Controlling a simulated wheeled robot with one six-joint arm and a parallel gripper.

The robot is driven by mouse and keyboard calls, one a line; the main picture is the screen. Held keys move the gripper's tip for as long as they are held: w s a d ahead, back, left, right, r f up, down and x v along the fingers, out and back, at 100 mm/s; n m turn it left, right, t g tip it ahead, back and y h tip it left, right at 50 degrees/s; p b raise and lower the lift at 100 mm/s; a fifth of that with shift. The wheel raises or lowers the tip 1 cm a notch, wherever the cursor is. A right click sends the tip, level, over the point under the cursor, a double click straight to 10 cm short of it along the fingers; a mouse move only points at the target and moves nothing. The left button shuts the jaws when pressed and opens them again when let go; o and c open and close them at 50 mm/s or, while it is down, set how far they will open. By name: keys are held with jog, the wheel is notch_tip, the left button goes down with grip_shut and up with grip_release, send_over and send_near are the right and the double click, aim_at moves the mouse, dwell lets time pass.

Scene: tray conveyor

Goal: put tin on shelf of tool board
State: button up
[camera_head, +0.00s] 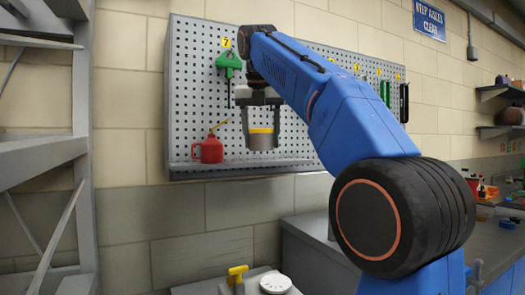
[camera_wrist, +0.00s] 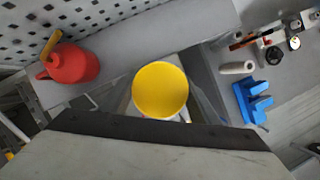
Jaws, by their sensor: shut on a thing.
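The tin (camera_head: 261,140) is grey with a yellow lid and hangs upright between the fingers of my gripper (camera_head: 263,132). In the wrist view its round yellow lid (camera_wrist: 160,90) faces the camera. My gripper is shut on the tin, in front of the tool board (camera_head: 193,100). The shelf (camera_head: 240,162) is a grey ledge along the board's lower edge. In the head view the tin appears just above the shelf; I cannot tell whether it touches. In the wrist view the shelf (camera_wrist: 135,52) runs beside the tin.
A red oil can (camera_head: 209,150) stands on the shelf left of the tin and also shows in the wrist view (camera_wrist: 72,64). A green tool (camera_head: 229,64) hangs above it. Shelf room shows between can and tin. A grey rack (camera_head: 83,120) stands at left.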

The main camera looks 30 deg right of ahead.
jog(key=w+d, duration=0.2)
jog(key=w, duration=0.1)
jog(key=w+d, duration=0.2)
jog(key=w, duration=0.1)
jog(key=w+d, duration=0.2)
jog(key=w, duration=0.1)
jog(key=shift+w, duration=0.15)
jog(key=shift+f, duration=1.75)
jog(key=shift+f, duration=0.1)
jog(key=o, duration=1.4)
jog(key=shift+v, duration=2.6)
jog(key=shift+s+a, duration=1.05)
jog(key=shift+s, duration=0.6)
jog(key=shift+s+a, duration=1.05)
jog(key=shift+s, duration=0.65)
jog(key=shift+s+a, duration=1.05)
jog(key=shift+s, duration=0.6)
